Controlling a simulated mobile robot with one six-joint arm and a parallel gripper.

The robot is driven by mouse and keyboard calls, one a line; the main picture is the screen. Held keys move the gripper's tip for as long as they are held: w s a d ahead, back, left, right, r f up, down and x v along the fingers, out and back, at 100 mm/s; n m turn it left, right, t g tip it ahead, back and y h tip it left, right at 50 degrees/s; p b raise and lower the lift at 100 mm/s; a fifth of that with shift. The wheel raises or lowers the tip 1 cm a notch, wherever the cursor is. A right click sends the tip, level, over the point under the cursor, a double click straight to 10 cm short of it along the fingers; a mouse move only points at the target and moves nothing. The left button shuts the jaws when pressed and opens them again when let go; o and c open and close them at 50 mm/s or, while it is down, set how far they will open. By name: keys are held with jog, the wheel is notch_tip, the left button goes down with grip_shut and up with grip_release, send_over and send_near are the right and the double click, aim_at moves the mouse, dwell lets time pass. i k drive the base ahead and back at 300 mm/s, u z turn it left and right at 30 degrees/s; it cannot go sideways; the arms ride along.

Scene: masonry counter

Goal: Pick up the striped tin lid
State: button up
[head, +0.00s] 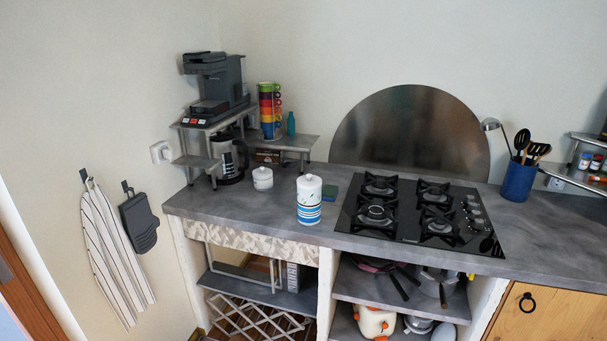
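The striped tin (309,213) stands upright on the grey counter, left of the hob. It is white on its upper part, with blue bands around its lower part. Its white lid (309,182) is on top and has a small knob. My gripper is not in view.
A smaller white lidded pot (262,178) stands behind and left of the tin. The black gas hob (421,214) is to the right. The counter's front left (225,205) is clear.

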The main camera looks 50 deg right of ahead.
aim_at(305, 181)
jog(key=u, duration=0.05)
jog(key=i, duration=1.15)
jog(key=u, duration=0.5)
